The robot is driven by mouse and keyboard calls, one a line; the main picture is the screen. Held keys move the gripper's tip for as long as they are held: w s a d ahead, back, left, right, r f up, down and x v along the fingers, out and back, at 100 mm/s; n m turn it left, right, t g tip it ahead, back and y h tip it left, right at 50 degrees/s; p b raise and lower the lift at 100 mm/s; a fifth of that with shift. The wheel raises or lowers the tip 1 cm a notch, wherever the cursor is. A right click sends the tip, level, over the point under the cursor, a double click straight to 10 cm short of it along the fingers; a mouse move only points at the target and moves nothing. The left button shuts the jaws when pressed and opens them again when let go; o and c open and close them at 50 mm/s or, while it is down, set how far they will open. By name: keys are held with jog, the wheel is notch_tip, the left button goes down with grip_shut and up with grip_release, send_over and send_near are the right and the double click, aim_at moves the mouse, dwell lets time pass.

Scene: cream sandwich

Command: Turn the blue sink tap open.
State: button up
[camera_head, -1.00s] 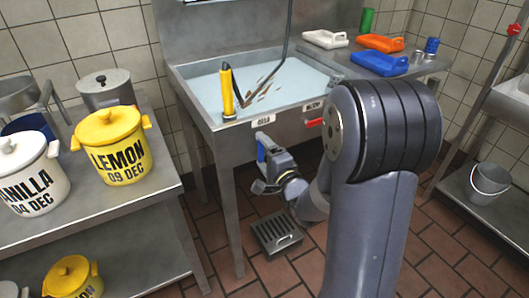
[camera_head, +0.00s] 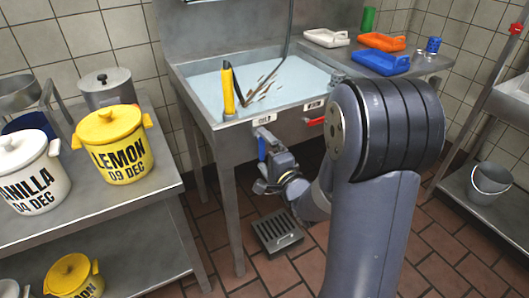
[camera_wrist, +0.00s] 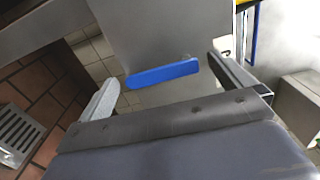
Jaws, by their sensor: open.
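The blue tap handle (camera_head: 262,147) is on the sink's front, below a small white label. In the wrist view the blue handle (camera_wrist: 163,74) is a bar lying nearly level, slightly tilted. My gripper (camera_head: 261,160) is at the sink front by this handle. In the wrist view my gripper (camera_wrist: 162,71) is open, with one finger at each end of the bar. I see a gap between the left finger and the bar; whether either finger touches it I cannot tell. The handle's mount is not clearly seen.
A red tap handle (camera_head: 315,121) is to the right on the same sink front (camera_head: 288,126). A floor drain grate (camera_head: 276,232) lies below. A table with a yellow LEMON pot (camera_head: 140,170) stands left. A steel bucket (camera_head: 489,180) stands on a shelf at right.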

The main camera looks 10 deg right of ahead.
jog(key=v, duration=1)
jog(key=shift+s+p, duration=0.25)
jog(key=shift+p, duration=0.1)
jog(key=x, duration=1.1)
jog(key=shift+b, duration=0.4)
jog(key=shift+d, duration=0.15)
jog(key=shift+s, duration=0.1)
